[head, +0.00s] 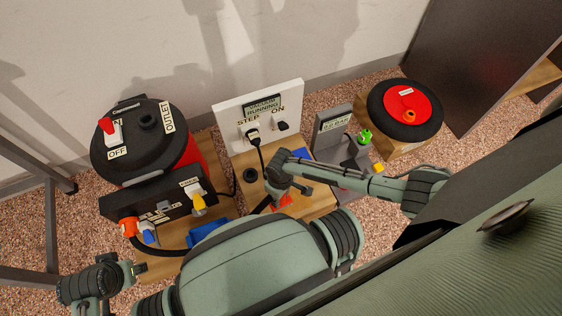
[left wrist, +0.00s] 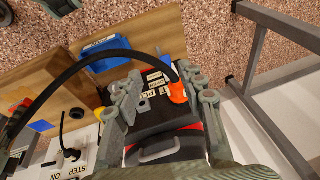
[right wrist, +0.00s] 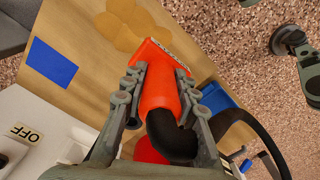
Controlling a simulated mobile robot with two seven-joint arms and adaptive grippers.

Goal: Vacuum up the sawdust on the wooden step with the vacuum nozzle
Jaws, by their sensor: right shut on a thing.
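The orange vacuum nozzle (right wrist: 160,88) is in my right gripper (right wrist: 156,90), whose fingers are shut on its sides. Its wide mouth lies over or close to the wooden step (right wrist: 95,50); contact cannot be told. Round tan sawdust patches (right wrist: 118,28) lie on the step just beyond the mouth. In the head view my right gripper (head: 282,186) is low over the step, with a little orange showing below it. A black hose (right wrist: 235,122) runs from the nozzle. My left gripper (left wrist: 165,95) is open and empty, above the vacuum's front and the orange hose fitting (left wrist: 177,92).
A white panel (head: 285,95) behind the step reads VACUUM RUNNING. A blue tray (head: 208,234) sits left of the step. A grey gauge stand (head: 330,135) and a round red-and-black unit (head: 405,108) stand right.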

